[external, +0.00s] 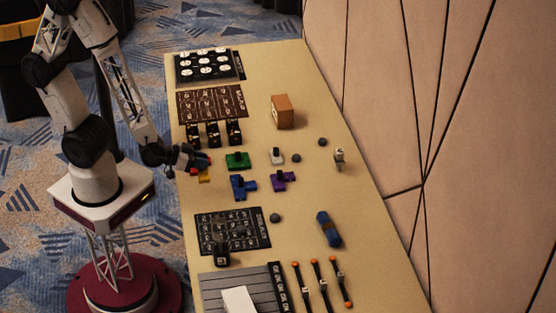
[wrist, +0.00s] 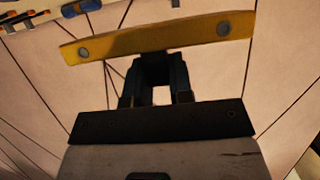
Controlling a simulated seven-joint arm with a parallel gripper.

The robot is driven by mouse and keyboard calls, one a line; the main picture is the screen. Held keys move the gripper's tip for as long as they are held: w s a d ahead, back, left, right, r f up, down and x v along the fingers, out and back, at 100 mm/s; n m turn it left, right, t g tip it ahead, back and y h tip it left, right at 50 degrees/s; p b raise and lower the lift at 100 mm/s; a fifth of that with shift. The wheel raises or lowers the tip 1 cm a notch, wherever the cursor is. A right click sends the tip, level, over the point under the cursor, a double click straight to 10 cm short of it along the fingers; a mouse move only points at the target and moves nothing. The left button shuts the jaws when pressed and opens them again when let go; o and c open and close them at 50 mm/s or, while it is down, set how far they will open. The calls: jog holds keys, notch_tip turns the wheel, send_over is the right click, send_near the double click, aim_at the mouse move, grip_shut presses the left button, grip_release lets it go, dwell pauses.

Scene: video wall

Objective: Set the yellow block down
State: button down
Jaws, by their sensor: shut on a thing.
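The yellow block (external: 203,177) is at the left edge of the table in the external view, just below my gripper (external: 205,163), which partly covers it. In the wrist view a long yellow bar with two round dark spots (wrist: 155,37) lies across the tips of my gripper (wrist: 163,62); I take it to be the yellow block. The dark fingers are shut on it. I cannot tell whether its underside touches the table. A small red piece (external: 202,158) shows at the gripper tip.
A green block (external: 238,160), a blue block (external: 243,187) and a purple block (external: 282,180) lie to the right. Several dark upright switches (external: 213,135) stand just behind. A dark printed panel (external: 232,230) lies in front. The table (external: 350,210) has bare room further right.

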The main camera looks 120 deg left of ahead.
jog(key=shift+w, duration=0.1)
jog(key=w+d+m+t+h, duration=0.2)
jog(key=w+d+m+h, duration=0.1)
jog(key=w, duration=1)
jog(key=w+d+m+t+h, duration=0.1)
jog(key=w+d+m+h, duration=0.2)
jog(key=w, duration=1)
jog(key=w+d+f+m+h, duration=0.1)
jog(key=w+d+m+h, duration=0.1)
jog(key=w+d, duration=0.2)
jog(key=w+d+f+m+h, duration=0.2)
jog(key=w+d+h, duration=0.1)
jog(key=w, duration=0.8)
jog(key=w+d+f+m+h, duration=0.1)
jog(key=w+d+m+h, duration=0.1)
jog(key=w+d, duration=0.3)
jog(key=w, duration=0.3)
jog(key=shift+w+d+f+h, duration=0.2)
jog(key=shift+w+f+h, duration=0.05)
jog(key=shift+f+h, duration=0.05)
jog(key=shift+s, duration=0.1)
dwell(1.0)
